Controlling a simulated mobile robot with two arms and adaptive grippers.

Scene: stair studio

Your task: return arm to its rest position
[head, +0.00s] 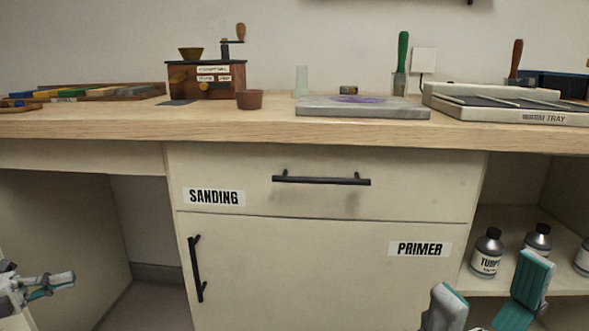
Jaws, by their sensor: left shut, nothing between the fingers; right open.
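My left gripper (62,282) is at the lower left edge of the head view, pointing right. It is shut and empty, in front of the open bay left of the cabinet. My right gripper (487,297) is at the bottom right, pointing up. Its teal-padded fingers stand apart with nothing between them. It is below and in front of the worktop, near the lower shelf. Both grippers are apart from the furniture as far as I can see. Most of both arms is out of view.
A wooden worktop (250,124) spans the view, holding a grinder (205,78), a grey slab (362,108) and a tray (510,104). Below are a shut SANDING drawer (420,185) and a shut PRIMER door (320,270). Dark-capped bottles (487,254) stand on the right shelf.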

